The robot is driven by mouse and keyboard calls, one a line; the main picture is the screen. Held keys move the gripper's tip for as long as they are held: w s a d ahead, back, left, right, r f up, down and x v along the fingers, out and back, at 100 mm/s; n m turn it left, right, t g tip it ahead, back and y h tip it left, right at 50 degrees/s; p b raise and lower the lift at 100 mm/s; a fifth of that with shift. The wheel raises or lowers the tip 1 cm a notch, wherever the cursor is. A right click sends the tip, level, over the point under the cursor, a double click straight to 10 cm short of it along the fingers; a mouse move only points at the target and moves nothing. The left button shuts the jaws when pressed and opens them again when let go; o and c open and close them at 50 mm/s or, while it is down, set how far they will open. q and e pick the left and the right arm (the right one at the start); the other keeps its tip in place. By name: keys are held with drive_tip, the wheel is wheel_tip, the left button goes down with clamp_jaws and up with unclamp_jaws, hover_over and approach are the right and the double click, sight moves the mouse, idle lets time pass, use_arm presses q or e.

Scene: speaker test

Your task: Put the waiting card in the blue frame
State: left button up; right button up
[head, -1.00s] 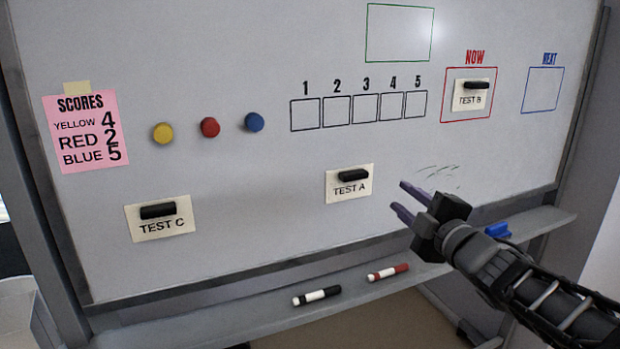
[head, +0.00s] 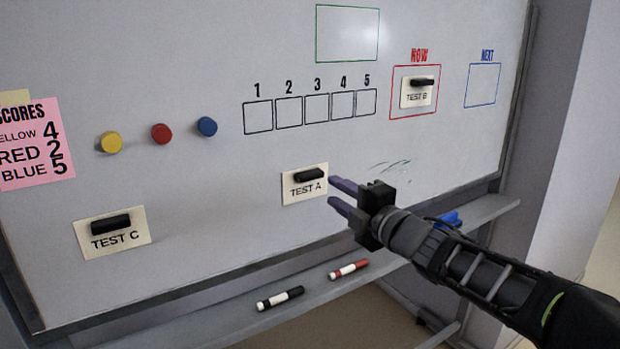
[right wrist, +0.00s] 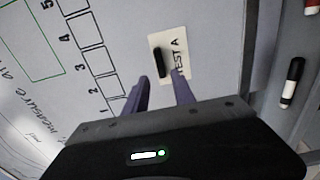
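The cream TEST A card (head: 303,188) with a black handle (head: 310,175) hangs at the lower middle of the whiteboard. The TEST C card (head: 112,235) hangs at lower left. The TEST B card (head: 416,92) hangs inside the red frame (head: 394,112). The blue frame (head: 482,86) at the right is empty. My right gripper (head: 332,191) is open and empty, just right of the TEST A card in the head view. In the right wrist view the TEST A card (right wrist: 181,56) appears ahead of the open fingers (right wrist: 160,84). My left gripper is out of view.
A ledge (head: 229,320) below the board carries a black marker (head: 280,298), a red marker (head: 348,270) and a blue object (head: 447,220). Yellow (head: 109,142), red (head: 161,134) and blue (head: 207,127) magnets sit left of empty numbered boxes. A pink score sheet (head: 30,172) hangs left.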

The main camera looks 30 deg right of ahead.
sight(313, 177)
drive_tip(key=w+b, duration=0.1)
drive_tip(key=w, duration=0.7)
drive_tip(key=shift+w+d, duration=0.15)
clamp_jaws()
idle(1.1)
